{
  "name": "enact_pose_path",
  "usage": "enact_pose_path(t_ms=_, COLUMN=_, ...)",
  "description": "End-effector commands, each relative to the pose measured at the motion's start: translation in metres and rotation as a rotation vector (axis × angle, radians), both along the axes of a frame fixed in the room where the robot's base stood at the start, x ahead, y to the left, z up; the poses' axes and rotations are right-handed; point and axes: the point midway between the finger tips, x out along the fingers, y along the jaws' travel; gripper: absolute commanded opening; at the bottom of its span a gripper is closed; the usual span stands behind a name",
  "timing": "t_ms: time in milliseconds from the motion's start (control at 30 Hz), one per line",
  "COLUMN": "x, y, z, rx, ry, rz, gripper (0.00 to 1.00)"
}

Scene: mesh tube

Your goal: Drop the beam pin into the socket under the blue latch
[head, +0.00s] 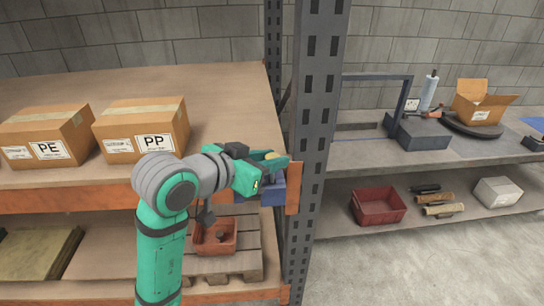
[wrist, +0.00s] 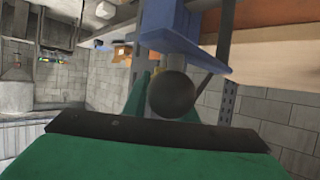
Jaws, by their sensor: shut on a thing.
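My gripper (head: 262,172) is at the end of the shelf beam, beside the grey upright. The blue latch (head: 271,190) sits at the beam end, just below and partly behind my gripper. It also shows in the wrist view (wrist: 172,22), beyond the knob. The socket under the latch is not visible in either view, so I cannot tell whether the pin is over it.
The perforated upright (head: 312,130) stands close right of my gripper. The orange beam (head: 60,198) runs left, below boxes PE (head: 45,135) and PP (head: 140,128). A red bin (head: 215,238) sits on a pallet below. A workbench (head: 480,150) is at right.

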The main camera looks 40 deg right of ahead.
Motion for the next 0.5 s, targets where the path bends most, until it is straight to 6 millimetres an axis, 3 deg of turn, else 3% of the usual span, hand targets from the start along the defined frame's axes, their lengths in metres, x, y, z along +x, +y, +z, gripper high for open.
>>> enact_pose_path(t_ms=67, x=0.0, y=0.0001, z=-0.002, rx=0.0, ry=0.001, rz=0.0, gripper=0.03)
enact_pose_path(t_ms=100, x=0.0, y=0.0001, z=-0.0026, rx=0.0, ry=0.0, rz=0.0, gripper=0.27)
enact_pose_path(t_ms=200, x=0.0, y=0.0, z=-0.0024, rx=0.0, ry=0.0, rz=0.0, gripper=0.47)
enact_pose_path(t_ms=500, x=-0.0002, y=0.0012, z=-0.002, rx=0.001, ry=0.001, rz=0.0, gripper=0.47)
